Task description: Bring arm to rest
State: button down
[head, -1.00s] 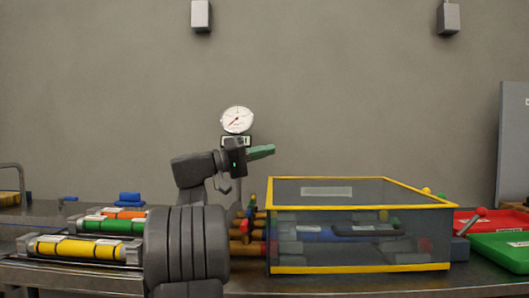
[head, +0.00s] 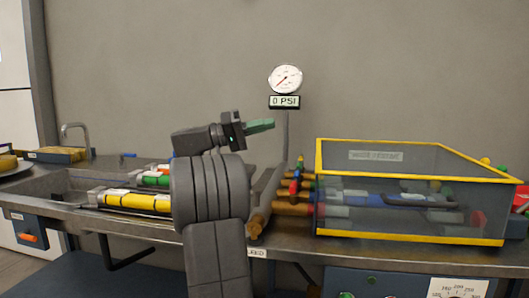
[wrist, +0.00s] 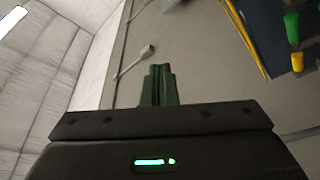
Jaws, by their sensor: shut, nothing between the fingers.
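My gripper (head: 262,125) has green fingers and is held up in the air, in front of the grey wall and left of the yellow-edged clear box. Its fingers are shut together with nothing between them. In the wrist view the green fingers (wrist: 158,84) also show side by side, empty, pointing at the wall. My dark arm is folded up in front of the bench and hides part of its middle.
A clear box with yellow edges (head: 420,239) covers pipes and valves on the right of the bench. Yellow (head: 136,202) and green (head: 154,180) cylinders lie left.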

jog(key=shift+d, duration=0.1)
jog(key=b+x, duration=0.3)
jog(key=x, duration=1.1)
jog(key=shift+r, duration=0.35)
